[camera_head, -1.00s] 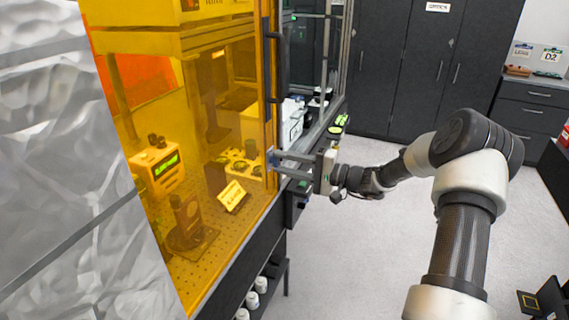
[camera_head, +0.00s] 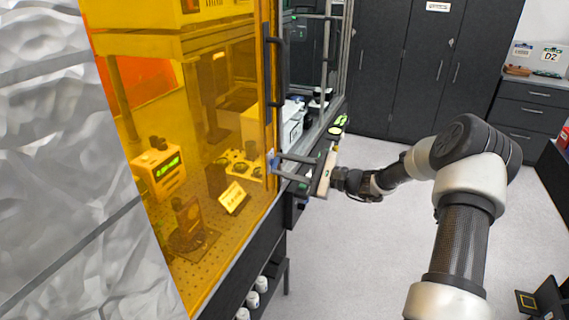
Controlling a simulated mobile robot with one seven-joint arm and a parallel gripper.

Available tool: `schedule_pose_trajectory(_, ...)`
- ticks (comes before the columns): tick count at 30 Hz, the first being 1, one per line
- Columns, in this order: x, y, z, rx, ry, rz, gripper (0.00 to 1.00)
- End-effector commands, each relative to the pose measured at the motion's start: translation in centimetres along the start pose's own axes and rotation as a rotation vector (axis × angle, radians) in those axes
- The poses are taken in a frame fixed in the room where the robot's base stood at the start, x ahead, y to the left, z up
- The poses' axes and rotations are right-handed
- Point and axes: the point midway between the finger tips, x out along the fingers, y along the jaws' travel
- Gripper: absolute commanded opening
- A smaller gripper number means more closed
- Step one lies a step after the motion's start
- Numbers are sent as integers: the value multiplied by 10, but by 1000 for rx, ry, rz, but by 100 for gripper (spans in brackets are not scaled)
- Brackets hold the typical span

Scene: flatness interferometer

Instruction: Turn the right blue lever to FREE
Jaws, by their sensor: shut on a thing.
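A small blue lever (camera_head: 271,158) sits on the frame edge of the amber enclosure, below the black door handle. Only a little blue shows. My gripper (camera_head: 278,165) reaches it from the right, with its two grey fingers pointing left. It is shut on the blue lever at the fingertips, which partly hide it. The lever's exact angle and any FREE marking are too small to tell. The palm of my gripper is tilted, its top leaning right.
An amber enclosure door with a black handle (camera_head: 276,72) stands just above the lever. Instruments stand behind the amber panel. A silver crinkled sheet (camera_head: 60,160) fills the left. Dark cabinets (camera_head: 405,65) stand behind. The grey floor (camera_head: 370,260) at the centre right is clear.

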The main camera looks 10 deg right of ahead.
Motion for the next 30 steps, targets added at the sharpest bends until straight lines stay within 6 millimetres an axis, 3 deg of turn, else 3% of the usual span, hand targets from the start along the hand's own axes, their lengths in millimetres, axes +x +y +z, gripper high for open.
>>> schedule_pose_trajectory(15, 0, -1, 1, 450, 1, 1, 9)
schedule_pose_trajectory(30, 0, 0, 0, 647, 1, 0, 9)
